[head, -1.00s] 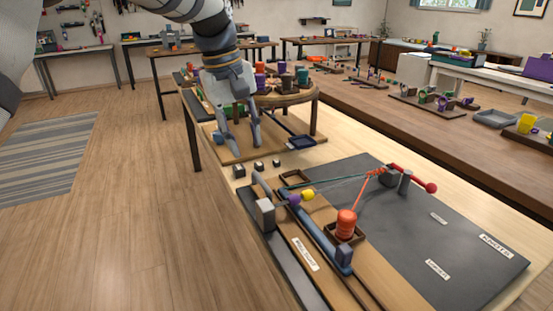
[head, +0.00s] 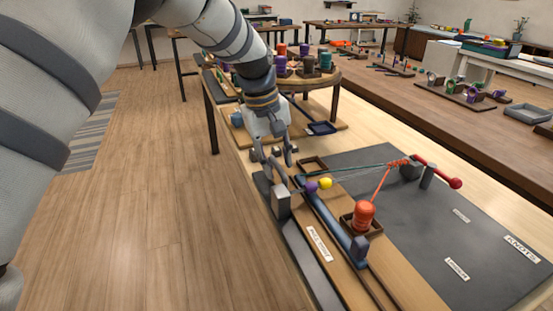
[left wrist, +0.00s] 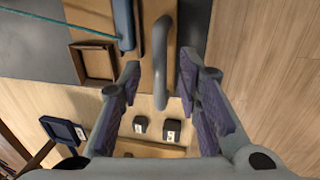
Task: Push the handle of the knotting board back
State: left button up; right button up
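The knotting board (head: 420,235) is a dark panel with wooden strips along its left side. A grey curved handle (head: 279,176) rises at its left end beside a grey block (head: 281,203). My left gripper (head: 275,157) is at this handle, pointing down. In the left wrist view the handle (left wrist: 160,60) lies between the two open fingers (left wrist: 160,75), with gaps visible on both sides. A red lever (head: 437,174) stands at the board's far side, with an orange cord running to an orange spool (head: 364,215). My right gripper is not in view.
Two small dark blocks (left wrist: 141,124) (left wrist: 172,129) lie close by. A round stand with spools (head: 320,80) is behind.

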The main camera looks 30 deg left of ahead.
pick_arm(q)
grip_shut()
jog(key=w+d+b, duration=0.1)
jog(key=w, duration=0.1)
jog(key=w+d, duration=0.1)
jog(key=d, duration=0.1)
jog(key=shift+w+d+f+b, duration=0.1)
jog(key=shift+w+f+b, duration=0.05)
jog(key=shift+w+b, duration=0.25)
jog(key=shift+s+r, duration=0.1)
jog(key=shift+r, duration=0.1)
grip_release()
jog(key=shift+d, duration=0.1)
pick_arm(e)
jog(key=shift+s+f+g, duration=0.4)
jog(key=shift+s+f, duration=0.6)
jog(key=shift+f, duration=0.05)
